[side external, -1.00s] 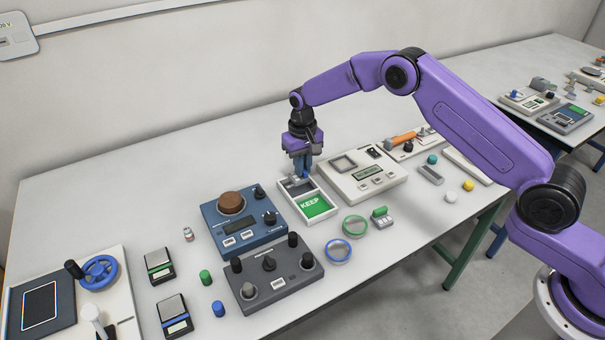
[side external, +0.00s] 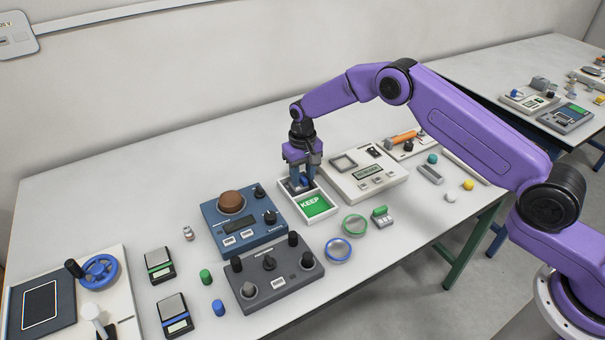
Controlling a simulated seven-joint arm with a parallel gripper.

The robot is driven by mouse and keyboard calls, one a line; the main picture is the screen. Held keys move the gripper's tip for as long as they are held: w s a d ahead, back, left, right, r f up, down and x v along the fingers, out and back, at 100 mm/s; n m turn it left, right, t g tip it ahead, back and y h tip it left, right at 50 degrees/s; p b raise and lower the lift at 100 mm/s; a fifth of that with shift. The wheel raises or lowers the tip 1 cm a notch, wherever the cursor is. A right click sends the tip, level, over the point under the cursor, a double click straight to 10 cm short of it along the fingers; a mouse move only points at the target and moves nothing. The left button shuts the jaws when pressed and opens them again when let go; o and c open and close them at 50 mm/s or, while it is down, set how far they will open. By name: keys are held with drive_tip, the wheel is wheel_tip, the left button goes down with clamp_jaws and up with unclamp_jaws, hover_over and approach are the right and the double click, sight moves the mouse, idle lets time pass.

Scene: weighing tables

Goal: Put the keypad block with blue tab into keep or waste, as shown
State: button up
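The keep-or-waste tray (side external: 325,217) is white with two compartments. Its front compartment shows a green panel (side external: 318,206) reading KEEP. My gripper (side external: 304,184) points down into the rear compartment, with its fingers spread apart. A small blue part, which looks like the blue tab of the keypad block (side external: 305,182), shows between the fingers. The block's body is mostly hidden by the fingers and the tray wall, so I cannot tell whether it rests flat.
A white instrument with a display (side external: 368,172) stands close right of the tray. A green ring (side external: 354,225), a blue ring (side external: 338,250) and a green-tabbed keypad block (side external: 381,216) lie in front.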

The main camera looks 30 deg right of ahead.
sight(302, 179)
wheel_tip(302, 179, up, 12)
drive_tip(key=shift+r, duration=0.15)
idle(0.4)
drive_tip(key=s+a+r+n, duration=0.1)
drive_tip(key=s+r+n, duration=0.3)
drive_tip(key=s, duration=0.6)
drive_tip(key=s+a+r+n, duration=0.1)
drive_tip(key=s+r+n, duration=0.1)
drive_tip(key=s+r, duration=0.55)
drive_tip(key=s+d+f+n, duration=0.1)
drive_tip(key=s+d+n, duration=0.2)
drive_tip(key=s+d, duration=0.4)
drive_tip(key=s+d+f+n, duration=0.1)
drive_tip(key=s+d+n, duration=0.2)
drive_tip(key=s, duration=1.8)
drive_tip(key=d, duration=0.4)
drive_tip(key=shift+n, duration=0.3)
